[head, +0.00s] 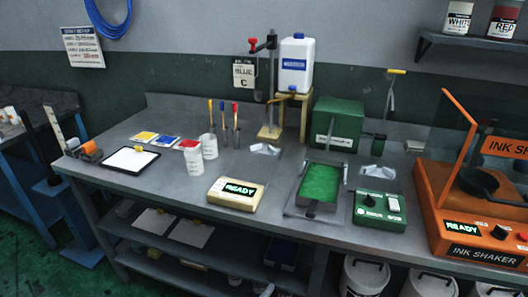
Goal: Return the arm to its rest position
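Neither of my grippers shows in the head view, and I see no part of my arms that I can make out for sure. What they hold, if anything, is hidden from this view. The grey workbench (265,205) runs across the middle of the picture with its tools standing on it.
The bench holds a cream box reading READY (236,193), a green-topped tray (320,183), a green control box (379,210), graduated cups (208,146), a white jug (297,64) and a dark-rimmed tray (107,166). An orange ink shaker (470,226) stands right. White buckets (364,277) stand below.

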